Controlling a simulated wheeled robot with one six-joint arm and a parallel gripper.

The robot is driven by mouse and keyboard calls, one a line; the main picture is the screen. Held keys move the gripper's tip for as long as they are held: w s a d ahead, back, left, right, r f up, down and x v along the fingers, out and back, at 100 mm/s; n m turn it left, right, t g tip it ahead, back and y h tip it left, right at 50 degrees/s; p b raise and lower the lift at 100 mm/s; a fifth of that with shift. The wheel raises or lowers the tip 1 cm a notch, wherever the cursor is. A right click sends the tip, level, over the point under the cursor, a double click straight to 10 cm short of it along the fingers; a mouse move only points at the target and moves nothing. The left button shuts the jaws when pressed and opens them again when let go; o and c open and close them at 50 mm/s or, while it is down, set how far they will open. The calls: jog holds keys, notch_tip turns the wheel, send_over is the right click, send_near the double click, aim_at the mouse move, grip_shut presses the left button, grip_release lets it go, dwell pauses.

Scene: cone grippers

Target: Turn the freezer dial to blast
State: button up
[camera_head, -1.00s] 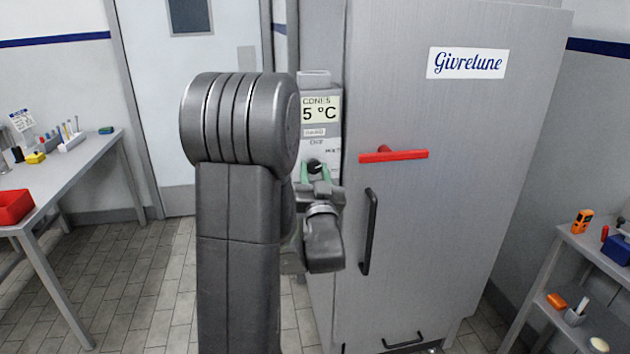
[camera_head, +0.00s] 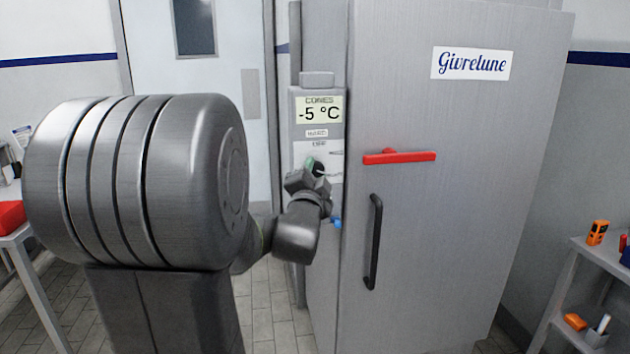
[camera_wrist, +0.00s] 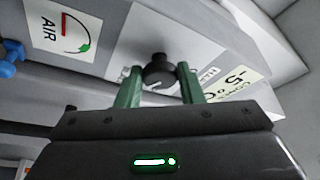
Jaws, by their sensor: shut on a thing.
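The freezer dial is a small black knob (camera_wrist: 158,70) with a pale mark on the control panel. My gripper (camera_wrist: 158,84) has its two green fingers shut on the dial, one on each side. In the head view the dial (camera_head: 319,168) is partly hidden by my gripper (camera_head: 312,171), which is tilted. The panel's display (camera_head: 319,110) above reads -5 °C under the word CONES. The lettering around the dial is mostly covered or too small to read, so the setting it points at cannot be told.
The grey freezer door (camera_head: 440,200) has a red bar handle (camera_head: 400,157) and a black handle (camera_head: 373,242), right of the panel. A blue knob (camera_head: 336,222) sits below the dial. An AIR gauge label (camera_wrist: 68,30) is near it. A shelf (camera_head: 590,255) stands right.

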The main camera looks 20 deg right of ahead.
jog(key=shift+m, duration=0.5)
jog(key=o, duration=1)
jog(key=shift+c, duration=0.2)
jog(key=shift+s, duration=0.1)
jog(key=b+v, duration=0.1)
jog(key=v, duration=1.2)
jog(key=shift+s+a+b, duration=0.2)
jog(key=shift+a+b, duration=0.2)
jog(key=shift+r, duration=0.15)
jog(key=p+x, duration=0.1)
jog(key=x, duration=1.3)
jog(key=shift+s+d+f, duration=0.1)
jog(key=shift+d+f, duration=0.05)
jog(key=shift+f, duration=0.05)
